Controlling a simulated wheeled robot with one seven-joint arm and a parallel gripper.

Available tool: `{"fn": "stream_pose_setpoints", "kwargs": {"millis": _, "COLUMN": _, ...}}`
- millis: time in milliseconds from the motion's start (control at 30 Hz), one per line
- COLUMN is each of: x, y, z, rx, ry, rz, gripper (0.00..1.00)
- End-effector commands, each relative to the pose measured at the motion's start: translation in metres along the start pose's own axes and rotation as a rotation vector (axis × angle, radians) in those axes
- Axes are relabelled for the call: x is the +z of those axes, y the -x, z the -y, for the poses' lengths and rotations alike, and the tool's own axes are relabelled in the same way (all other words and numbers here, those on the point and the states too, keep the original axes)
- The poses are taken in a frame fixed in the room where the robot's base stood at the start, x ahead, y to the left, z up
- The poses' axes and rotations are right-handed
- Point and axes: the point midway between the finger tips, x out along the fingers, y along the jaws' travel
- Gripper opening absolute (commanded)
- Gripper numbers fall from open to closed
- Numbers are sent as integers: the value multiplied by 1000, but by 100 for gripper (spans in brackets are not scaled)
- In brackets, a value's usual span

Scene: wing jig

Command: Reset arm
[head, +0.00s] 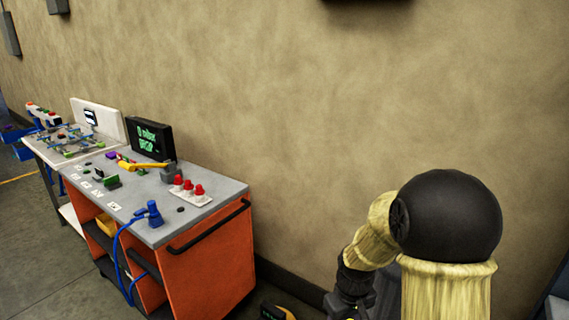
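My arm (445,225) is folded at the lower right of the head view, with a black rounded joint and pale yellow links. A dark part (350,292) at the lower end of the arm shows near the bottom edge. I cannot tell whether it belongs to my gripper, and no fingertips show. The arm stands apart from the orange cart (212,268) to its left.
The cart's grey top (215,207) holds red knobs (188,187), a blue connector (150,212) with a hanging cable, a black display (150,139) and small parts. Another worktable (62,143) stands behind it. A beige wall (330,110) runs behind everything. Grey floor (35,255) is clear at left.

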Motion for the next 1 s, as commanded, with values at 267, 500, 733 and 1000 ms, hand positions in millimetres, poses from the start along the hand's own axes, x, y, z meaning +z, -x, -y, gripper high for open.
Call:
{"fn": "stream_pose_setpoints", "kwargs": {"millis": 267, "x": 62, "y": 52, "z": 25, "rx": 28, "ry": -242, "rz": -112, "gripper": 57}}
{"fn": "stream_pose_setpoints", "kwargs": {"millis": 500, "x": 93, "y": 65, "z": 36, "rx": 28, "ry": -363, "rz": -163, "gripper": 57}}
{"fn": "stream_pose_setpoints", "kwargs": {"millis": 733, "x": 94, "y": 65, "z": 36, "rx": 27, "ry": -368, "rz": -164, "gripper": 57}}
{"fn": "stream_pose_setpoints", "kwargs": {"millis": 1000, "x": 93, "y": 65, "z": 36, "rx": 27, "ry": -367, "rz": -164, "gripper": 51}}
